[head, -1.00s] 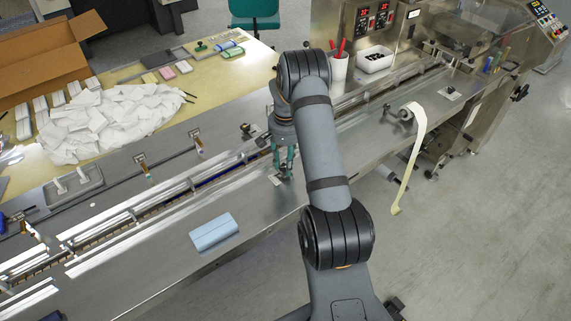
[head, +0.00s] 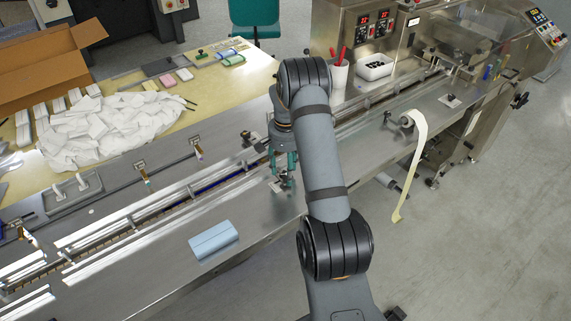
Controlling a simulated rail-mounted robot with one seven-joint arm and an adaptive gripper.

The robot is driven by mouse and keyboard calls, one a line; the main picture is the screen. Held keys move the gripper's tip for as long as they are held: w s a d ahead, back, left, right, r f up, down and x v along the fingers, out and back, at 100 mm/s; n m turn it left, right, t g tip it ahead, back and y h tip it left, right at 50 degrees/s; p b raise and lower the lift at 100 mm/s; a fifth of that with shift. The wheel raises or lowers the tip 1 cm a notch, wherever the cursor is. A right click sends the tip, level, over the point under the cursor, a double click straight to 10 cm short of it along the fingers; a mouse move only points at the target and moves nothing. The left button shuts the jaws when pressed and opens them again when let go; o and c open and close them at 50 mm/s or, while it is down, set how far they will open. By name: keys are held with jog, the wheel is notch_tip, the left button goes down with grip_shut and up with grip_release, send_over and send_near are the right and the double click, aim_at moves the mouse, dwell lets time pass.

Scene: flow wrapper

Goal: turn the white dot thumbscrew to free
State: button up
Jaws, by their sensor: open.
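My gripper (head: 283,171) has teal fingers and points down over the front part of the steel deck. Its fingers are apart, with nothing seen between them. A small dark thumbscrew (head: 284,182) on a pale plate shows just below the fingertips. The fingers partly cover it, and I cannot tell whether they touch it. Another dark knob (head: 246,135) stands on the rail to the left, and one more on a pale plate (head: 450,101) at the right. No white dot can be made out on any of them at this size.
A light blue pack (head: 214,240) lies on the deck left of my gripper. Guide rails (head: 150,207) run along behind it. A cup with red pens (head: 338,73) and a white bin (head: 375,67) stand behind my arm. A film strip (head: 412,165) hangs at the right.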

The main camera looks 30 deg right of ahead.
notch_tip(320, 180, up, 12)
dwell(0.4)
jog(key=shift+f, duration=0.15)
notch_tip(320, 180, down, 12)
jog(key=shift+r+p, duration=0.2)
jog(key=shift+p, duration=0.3)
jog(key=shift+f+n+p, duration=0.1)
jog(key=shift+n+p, duration=0.2)
jog(key=shift+n, duration=0.2)
jog(key=shift+f+b, duration=0.2)
jog(key=shift+b, duration=0.2)
